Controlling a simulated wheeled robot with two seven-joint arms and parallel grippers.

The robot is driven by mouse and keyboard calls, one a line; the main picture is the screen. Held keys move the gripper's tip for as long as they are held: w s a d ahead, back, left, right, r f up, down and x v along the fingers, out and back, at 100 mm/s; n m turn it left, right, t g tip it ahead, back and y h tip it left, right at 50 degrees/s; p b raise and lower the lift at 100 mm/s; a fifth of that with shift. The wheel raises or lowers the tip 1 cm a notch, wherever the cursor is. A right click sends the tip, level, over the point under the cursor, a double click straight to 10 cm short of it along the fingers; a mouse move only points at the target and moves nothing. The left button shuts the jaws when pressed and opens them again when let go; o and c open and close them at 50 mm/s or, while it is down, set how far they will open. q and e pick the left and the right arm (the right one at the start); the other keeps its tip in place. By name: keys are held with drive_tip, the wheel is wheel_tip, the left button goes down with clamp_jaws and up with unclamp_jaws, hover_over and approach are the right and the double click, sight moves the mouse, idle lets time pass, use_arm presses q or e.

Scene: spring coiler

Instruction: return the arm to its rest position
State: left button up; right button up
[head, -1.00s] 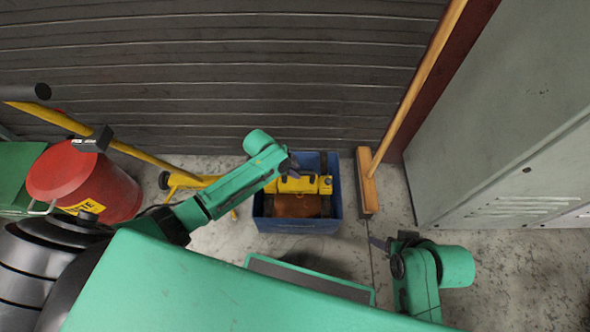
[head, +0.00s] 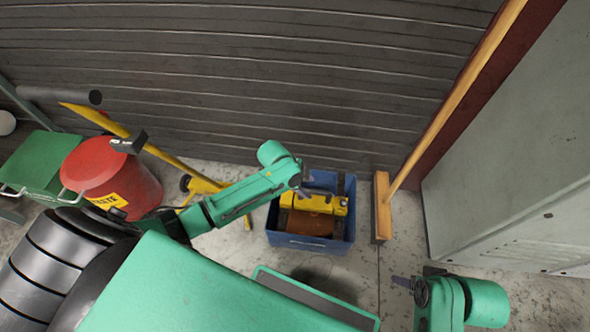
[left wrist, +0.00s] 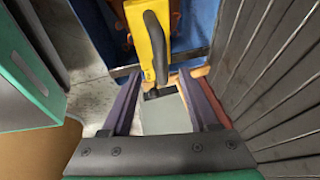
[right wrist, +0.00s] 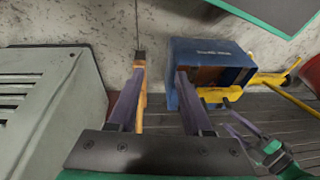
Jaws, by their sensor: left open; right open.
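My left arm reaches in from the left in the head view, and its gripper (head: 304,184) is above the left side of a blue crate. In the left wrist view the left gripper (left wrist: 165,92) is open and empty, with a yellow tool with a dark handle (left wrist: 156,48) beyond its fingertips. My right gripper (head: 402,282) is low at the right in the head view, right of the crate. In the right wrist view the right gripper (right wrist: 160,68) is open, with nothing between its fingers.
The blue crate (head: 308,243) holds the yellow tool and something orange-brown. A broom (head: 383,205) leans right of it, beside a grey cabinet (head: 510,200). A red waste bin (head: 110,178) and a green box (head: 42,165) stand left.

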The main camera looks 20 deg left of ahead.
use_arm(q)
drive_tip(key=p+v, duration=0.3)
drive_tip(key=v, duration=0.7)
drive_tip(key=shift+r+p, duration=0.3)
drive_tip(key=shift+p, duration=0.05)
use_arm(e)
wheel_tip(320, 180, down, 8)
drive_tip(key=d+g+h, duration=0.1)
drive_tip(key=d, duration=0.1)
drive_tip(key=shift+s+d+m, duration=0.2)
drive_tip(key=shift+s+m, duration=0.1)
drive_tip(key=shift+s, duration=0.1)
